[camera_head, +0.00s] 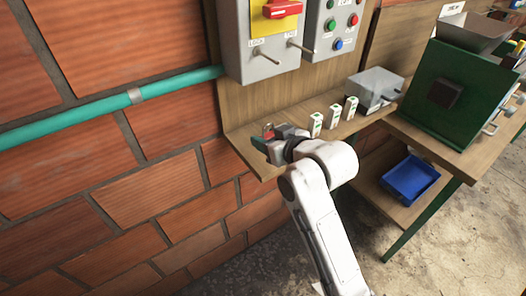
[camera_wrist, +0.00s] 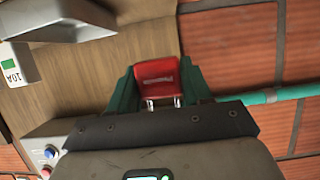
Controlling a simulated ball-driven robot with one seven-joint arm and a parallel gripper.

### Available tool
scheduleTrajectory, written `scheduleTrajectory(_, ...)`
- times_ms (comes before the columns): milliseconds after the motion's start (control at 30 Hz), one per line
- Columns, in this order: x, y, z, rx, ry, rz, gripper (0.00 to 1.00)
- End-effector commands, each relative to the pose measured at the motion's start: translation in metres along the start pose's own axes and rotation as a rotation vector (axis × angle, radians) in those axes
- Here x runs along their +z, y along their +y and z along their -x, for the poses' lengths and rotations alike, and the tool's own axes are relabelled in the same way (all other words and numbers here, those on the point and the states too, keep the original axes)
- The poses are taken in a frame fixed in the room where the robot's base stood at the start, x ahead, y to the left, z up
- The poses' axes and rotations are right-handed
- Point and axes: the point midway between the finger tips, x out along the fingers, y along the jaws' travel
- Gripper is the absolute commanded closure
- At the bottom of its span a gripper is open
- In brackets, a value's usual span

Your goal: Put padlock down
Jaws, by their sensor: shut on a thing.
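A red padlock (camera_wrist: 157,74) with a metal shackle sits between the green fingers of my gripper (camera_wrist: 158,88) in the wrist view. My gripper is shut on it. In the head view my gripper (camera_head: 264,142) is over the left end of a wooden shelf (camera_head: 237,137), and only a little of the padlock (camera_head: 268,130) shows. I cannot tell whether the padlock touches the shelf. Above it is a grey box (camera_head: 257,68) with a red switch (camera_head: 282,9) on yellow and pegs marked LOCK and TAG.
Several white breakers with green marks (camera_head: 316,125) stand on the shelf right of my gripper, with a grey box (camera_head: 375,88) beyond. A button panel (camera_head: 333,30) hangs above. A green machine (camera_head: 455,95) and a blue bin (camera_head: 410,180) are farther right. A brick wall is at left.

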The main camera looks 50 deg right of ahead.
Motion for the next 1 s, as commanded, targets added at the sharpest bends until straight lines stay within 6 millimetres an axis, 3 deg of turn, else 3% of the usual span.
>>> scheduleTrajectory(133, 0.014, 0.005, -0.026, 0.001, -0.001, 0.000, 0.84)
scheduleTrajectory(433, 0.029, 0.008, -0.050, 0.001, -0.002, 0.000, 0.84)
scheduleTrajectory(633, 0.052, 0.008, -0.058, 0.000, -0.001, 0.000, 0.84)
scheduleTrajectory(1000, 0.057, 0.008, -0.060, 0.000, 0.001, 0.000, 0.84)
